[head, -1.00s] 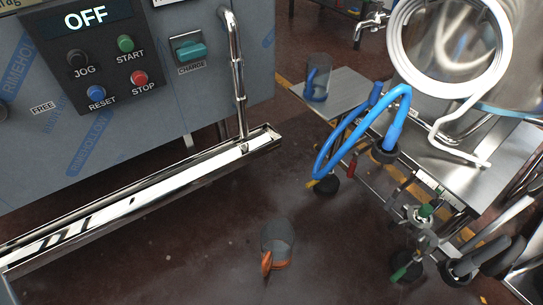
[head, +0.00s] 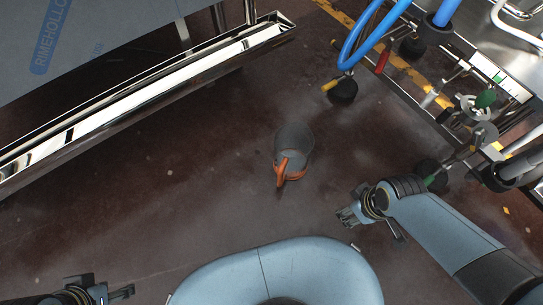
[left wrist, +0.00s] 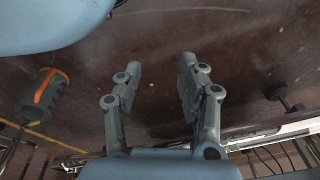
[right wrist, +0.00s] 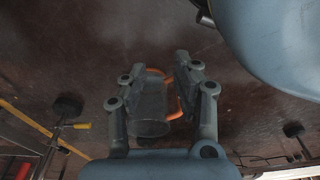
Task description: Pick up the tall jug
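A grey see-through jug (head: 295,145) with an orange handle and an orange band near its base stands on the floor, in the middle of the head view. It also shows in the right wrist view (right wrist: 150,112), beyond and between my fingers, apart from them. My right gripper (head: 350,215) is open and empty, to the right of the jug and nearer to me. My left gripper (head: 128,291) is at the lower left of the head view, far from the jug. Its fingers in the left wrist view (left wrist: 187,62) are apart with nothing between them.
A shiny metal trough (head: 150,98) runs along the left. The dark floor (head: 200,190) around the jug is clear. An orange-and-dark object (left wrist: 46,90) shows in the left wrist view.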

